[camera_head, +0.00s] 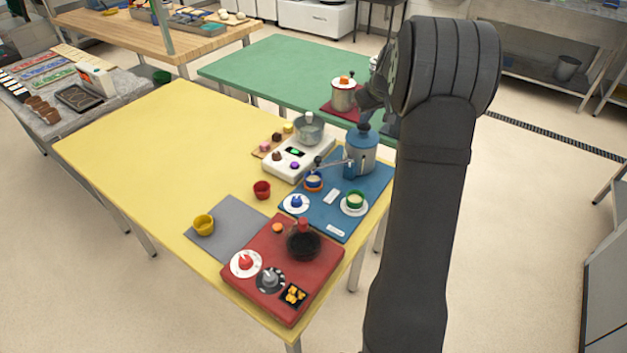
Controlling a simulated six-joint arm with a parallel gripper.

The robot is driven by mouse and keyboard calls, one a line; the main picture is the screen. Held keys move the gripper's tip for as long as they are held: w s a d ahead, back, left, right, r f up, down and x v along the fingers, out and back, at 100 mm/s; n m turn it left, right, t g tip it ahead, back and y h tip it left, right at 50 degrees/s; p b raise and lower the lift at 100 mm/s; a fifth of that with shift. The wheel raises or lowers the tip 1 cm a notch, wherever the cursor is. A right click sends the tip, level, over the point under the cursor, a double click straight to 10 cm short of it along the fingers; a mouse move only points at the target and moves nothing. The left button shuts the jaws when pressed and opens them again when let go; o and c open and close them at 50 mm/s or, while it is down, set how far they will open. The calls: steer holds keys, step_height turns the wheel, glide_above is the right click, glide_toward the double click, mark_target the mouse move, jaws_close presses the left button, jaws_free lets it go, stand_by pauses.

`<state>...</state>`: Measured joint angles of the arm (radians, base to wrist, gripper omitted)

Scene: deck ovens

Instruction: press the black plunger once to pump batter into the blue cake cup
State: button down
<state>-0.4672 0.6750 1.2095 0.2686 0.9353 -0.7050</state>
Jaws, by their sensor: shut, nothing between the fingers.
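The batter dispenser (361,152) is a grey-blue canister with a blue lid, standing at the back of a blue mat. My gripper (369,106) is dark and small, above and just behind the dispenser's lid, partly hidden by my arm. It looks shut and empty; contact with the lid cannot be told.
The blue mat (329,222) also bears a green cup (355,200) and a small blue item (297,201) on white saucers. A white appliance (285,168), red cup (262,189), yellow cup (204,224) and red board (322,277) stand nearby. The yellow table's left is clear.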

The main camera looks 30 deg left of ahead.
steer(key=shift+r, duration=1.65)
step_height(320, 180, up, 6)
steer(key=shift+f, duration=3.8)
